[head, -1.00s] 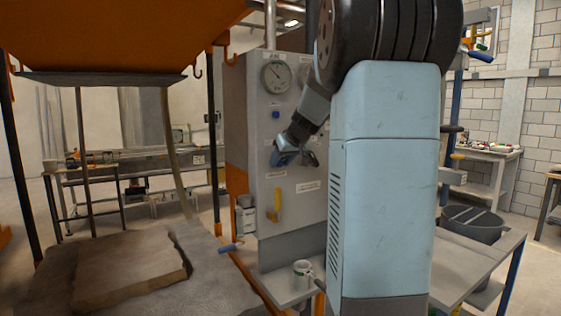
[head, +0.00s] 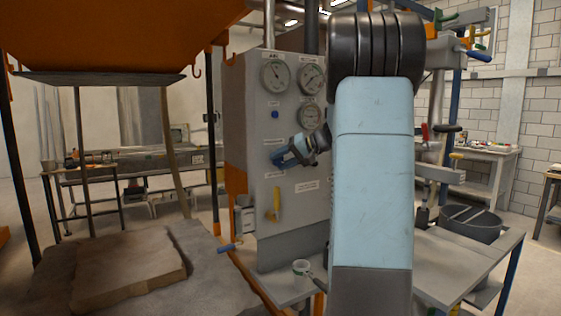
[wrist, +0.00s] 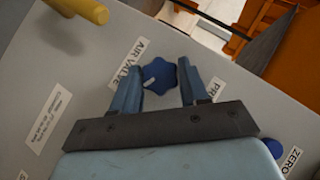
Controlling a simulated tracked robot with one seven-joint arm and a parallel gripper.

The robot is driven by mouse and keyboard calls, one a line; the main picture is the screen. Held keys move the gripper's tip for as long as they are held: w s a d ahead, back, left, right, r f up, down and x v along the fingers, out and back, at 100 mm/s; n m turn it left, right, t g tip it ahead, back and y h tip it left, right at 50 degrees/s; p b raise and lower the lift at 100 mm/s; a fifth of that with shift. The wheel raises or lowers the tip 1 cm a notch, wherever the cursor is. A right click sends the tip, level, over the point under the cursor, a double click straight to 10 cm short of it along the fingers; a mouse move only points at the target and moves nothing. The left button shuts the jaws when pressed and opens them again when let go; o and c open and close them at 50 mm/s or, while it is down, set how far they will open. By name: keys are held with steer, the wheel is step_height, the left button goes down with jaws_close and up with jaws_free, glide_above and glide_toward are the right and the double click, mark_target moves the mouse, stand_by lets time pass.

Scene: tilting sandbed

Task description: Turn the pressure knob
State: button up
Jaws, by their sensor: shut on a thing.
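The blue lobed pressure knob (wrist: 160,77) sits on the grey panel, between the "AIR VALVE" label and a partly hidden label starting "PR". A pale mark shows on its left side. My gripper (wrist: 161,84) has one finger on each side of the knob and is shut on it. In the head view my gripper (head: 283,157) is at the middle of the panel's front, and the knob cannot be told apart from the fingers there.
The panel (head: 246,130) carries round gauges (head: 275,75) above my gripper, a small blue button (head: 275,115) and a yellow lever (head: 277,203) below. A sand bed with a slab (head: 125,265) lies left.

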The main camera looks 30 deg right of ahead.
steer(key=m+y, duration=0.1)
steer(key=y, duration=0.1)
steer(key=m+t+y, duration=0.1)
steer(key=m, duration=0.1)
steer(key=shift+d+f+t+y, duration=0.2)
steer(key=shift+f+t+y, duration=0.1)
steer(key=shift+f+y, duration=0.1)
stand_by(0.5)
steer(key=o, duration=1)
steer(key=shift+r, duration=0.1)
steer(key=v, duration=1.3)
steer(key=shift+s+d+f, duration=0.25)
steer(key=shift+d, duration=0.05)
